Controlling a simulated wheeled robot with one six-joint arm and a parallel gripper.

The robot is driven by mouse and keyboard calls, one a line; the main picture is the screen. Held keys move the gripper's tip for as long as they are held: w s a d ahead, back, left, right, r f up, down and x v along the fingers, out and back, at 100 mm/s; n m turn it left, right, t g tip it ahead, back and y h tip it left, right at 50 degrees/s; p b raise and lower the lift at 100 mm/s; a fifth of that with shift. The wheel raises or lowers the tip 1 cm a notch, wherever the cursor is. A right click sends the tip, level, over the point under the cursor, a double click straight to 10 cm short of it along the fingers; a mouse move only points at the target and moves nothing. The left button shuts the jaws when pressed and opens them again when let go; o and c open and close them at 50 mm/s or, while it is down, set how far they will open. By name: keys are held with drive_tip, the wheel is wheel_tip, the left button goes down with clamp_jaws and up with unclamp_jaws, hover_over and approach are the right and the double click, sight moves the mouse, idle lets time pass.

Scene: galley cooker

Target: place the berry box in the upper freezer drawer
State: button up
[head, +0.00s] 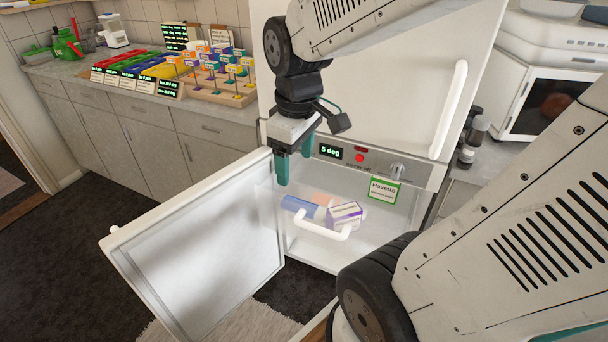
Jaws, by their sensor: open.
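The freezer door (205,250) stands wide open to the left. A clear drawer with a white handle (322,232) shows in the opening, and I take it for the upper freezer drawer. A white and purple box (345,214) lies tilted in it, and it may be the berry box; its label is too small to read. A blue item (300,206) lies beside it, with an orange one (322,197) behind. My gripper (294,168) points down above the drawer's left part. Its teal fingers are apart with nothing between them, clear of the box.
A control panel (360,158) reading "5 deg" and a green-edged card (384,189) sit above the drawer. A tall white door with a handle (449,110) rises above. The left counter (215,106) holds colourful blocks and signs. Dark floor lies clear at left.

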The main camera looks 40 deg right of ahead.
drive_tip(key=s+a+r+m, duration=0.3)
drive_tip(key=s+a+r, duration=0.1)
drive_tip(key=s, duration=0.5)
drive_tip(key=shift+a+m, duration=0.4)
drive_tip(key=shift+a, duration=0.5)
drive_tip(key=shift+r, duration=0.1)
